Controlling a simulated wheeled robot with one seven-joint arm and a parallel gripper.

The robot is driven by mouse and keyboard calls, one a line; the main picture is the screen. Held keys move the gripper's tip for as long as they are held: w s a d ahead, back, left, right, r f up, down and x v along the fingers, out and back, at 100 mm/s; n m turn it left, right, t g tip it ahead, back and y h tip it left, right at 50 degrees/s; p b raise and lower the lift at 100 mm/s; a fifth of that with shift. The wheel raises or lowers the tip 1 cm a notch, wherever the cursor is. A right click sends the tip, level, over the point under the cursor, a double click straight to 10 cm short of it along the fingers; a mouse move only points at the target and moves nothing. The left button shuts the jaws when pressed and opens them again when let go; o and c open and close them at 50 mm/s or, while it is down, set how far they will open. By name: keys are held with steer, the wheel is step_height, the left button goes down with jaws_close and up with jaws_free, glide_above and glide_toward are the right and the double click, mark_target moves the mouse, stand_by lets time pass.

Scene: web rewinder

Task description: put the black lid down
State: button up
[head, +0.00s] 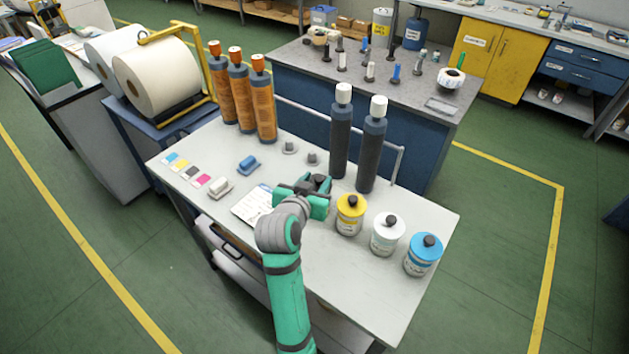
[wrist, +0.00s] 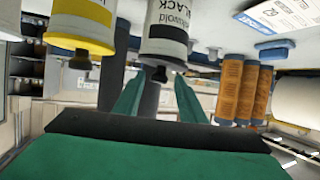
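My gripper (head: 315,186) is over the middle of the light-topped cart (head: 340,290). In the wrist view, which is upside down, its two green fingers (wrist: 158,85) stand apart. Between and beyond their tips is a dark knob (wrist: 158,73), with visible gaps on both sides. The knob is at the top of an upright can labelled BLACK (wrist: 165,20). I cannot tell how the black lid sits on the can. In the head view my gripper hides most of this can. The yellow can (head: 350,215) stands just right of it, with a dark knob on its lid.
A white can (head: 388,235) and a blue can (head: 422,255) stand farther right. Two tall dark bottles (head: 357,140) stand behind my gripper, and orange cartridges (head: 240,92) at the back left. A printed sheet (head: 253,206) lies left of my gripper. The cart's front right is clear.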

steer(key=shift+d, duration=0.15)
steer(key=shift+r, duration=0.3)
steer(key=v, duration=1.2)
steer(key=shift+r, duration=0.3)
